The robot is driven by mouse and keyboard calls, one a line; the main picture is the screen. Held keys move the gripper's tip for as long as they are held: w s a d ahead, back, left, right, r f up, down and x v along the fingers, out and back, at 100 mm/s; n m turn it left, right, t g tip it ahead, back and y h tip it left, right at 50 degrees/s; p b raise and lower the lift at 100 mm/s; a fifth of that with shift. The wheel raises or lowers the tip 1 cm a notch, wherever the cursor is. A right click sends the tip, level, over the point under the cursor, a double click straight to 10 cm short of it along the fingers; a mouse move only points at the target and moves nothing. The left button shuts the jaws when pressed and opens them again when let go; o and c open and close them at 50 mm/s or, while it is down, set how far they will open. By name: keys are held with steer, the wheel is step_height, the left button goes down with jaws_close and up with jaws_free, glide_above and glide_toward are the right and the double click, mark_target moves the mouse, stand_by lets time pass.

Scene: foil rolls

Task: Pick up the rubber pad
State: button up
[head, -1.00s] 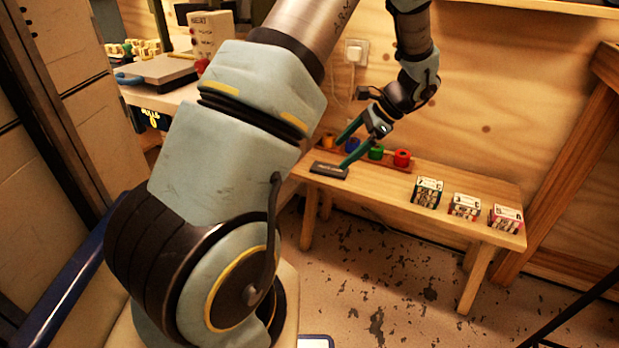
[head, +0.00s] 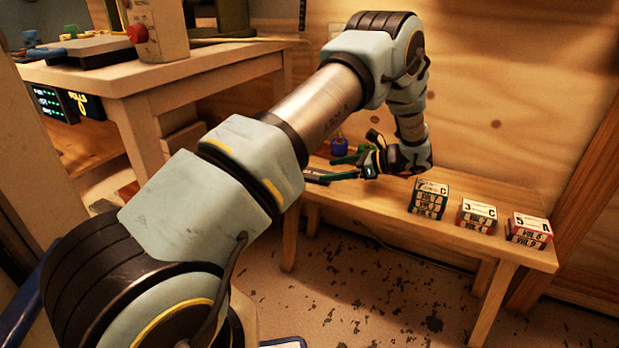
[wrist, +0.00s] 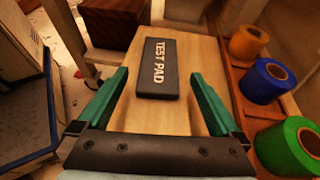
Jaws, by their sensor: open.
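The rubber pad (wrist: 157,68) is a flat black slab with "TEST PAD" in white letters. It lies on the wooden bench (wrist: 195,60) in the wrist view, ahead of my gripper (wrist: 160,88) and roughly centred between its two green fingers. My gripper is open and empty, and the pad appears beyond the fingers rather than held. In the head view my gripper (head: 345,167) is low over the left end of the bench, and the pad (head: 314,177) is mostly hidden behind a finger and my arm.
Orange (wrist: 248,42), blue (wrist: 267,81) and green (wrist: 290,146) rolls stand in a row on a red-brown rack right of the pad. Several small labelled boxes (head: 478,214) stand on the bench's right half. A worktable (head: 120,75) is at the left.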

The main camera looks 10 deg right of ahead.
steer(key=b+x, duration=0.1)
steer(key=x, duration=0.5)
steer(key=shift+r+b, duration=0.1)
steer(key=shift+b, duration=0.2)
steer(key=c, duration=1.4)
